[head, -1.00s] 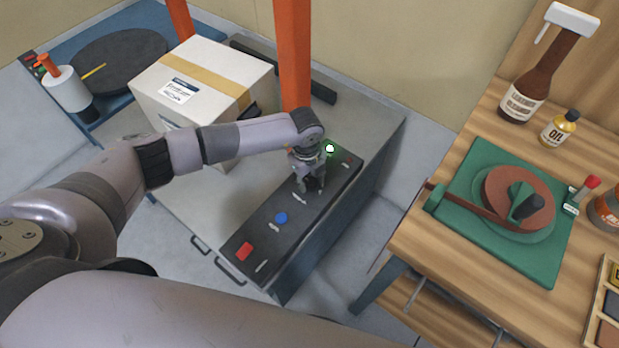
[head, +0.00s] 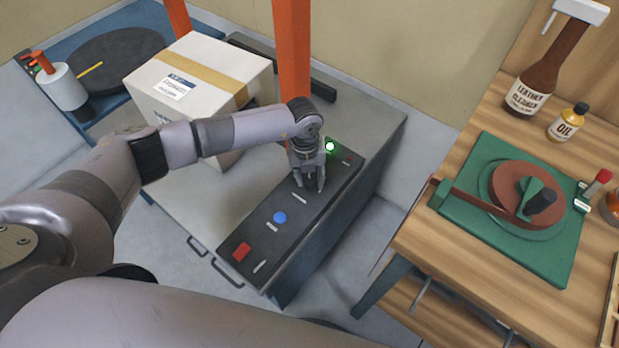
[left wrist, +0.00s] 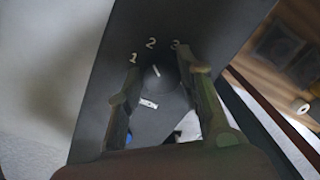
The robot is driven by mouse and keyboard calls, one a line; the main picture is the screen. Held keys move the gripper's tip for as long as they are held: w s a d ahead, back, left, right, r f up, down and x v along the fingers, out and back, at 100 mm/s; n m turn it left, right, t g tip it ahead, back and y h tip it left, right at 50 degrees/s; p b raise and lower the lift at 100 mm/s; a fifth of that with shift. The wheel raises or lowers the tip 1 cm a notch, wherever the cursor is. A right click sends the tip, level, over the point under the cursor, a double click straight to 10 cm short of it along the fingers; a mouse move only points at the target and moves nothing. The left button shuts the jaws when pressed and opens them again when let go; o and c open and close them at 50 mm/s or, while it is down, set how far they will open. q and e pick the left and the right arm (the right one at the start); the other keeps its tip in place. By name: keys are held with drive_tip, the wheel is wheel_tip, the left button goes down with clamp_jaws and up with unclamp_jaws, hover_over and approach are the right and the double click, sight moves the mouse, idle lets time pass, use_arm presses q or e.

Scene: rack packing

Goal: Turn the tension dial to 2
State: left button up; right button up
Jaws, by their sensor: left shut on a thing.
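The tension dial (left wrist: 161,79) is a dark round knob on the black control panel (head: 266,240). In the left wrist view the numbers 1, 2 and 3 arc above it, and its white pointer line points up and slightly left, roughly toward the 2 (left wrist: 151,43). My left gripper (head: 311,187) is down at the panel. In the left wrist view its two fingers (left wrist: 160,88) stand on either side of the dial, shut on it. In the head view the gripper hides the dial. My right gripper is not in view.
The panel also has a lit green lamp (head: 330,146), a blue button (head: 280,217) and a red button (head: 241,252). A taped carton (head: 190,95) sits behind my left arm, near an orange post (head: 292,60). A wooden bench (head: 450,250) stands on the right.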

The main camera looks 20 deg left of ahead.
sight(307, 179)
use_arm(q)
drive_tip(key=shift+m, duration=0.6)
drive_tip(key=shift+b, duration=0.3)
drive_tip(key=o, duration=1.2)
drive_tip(key=shift+c, duration=0.2)
drive_tip(key=shift+r, duration=0.25)
wheel_tip(307, 179, up, 12)
drive_tip(key=shift+a+f, duration=0.2)
drive_tip(key=shift+a, duration=0.15)
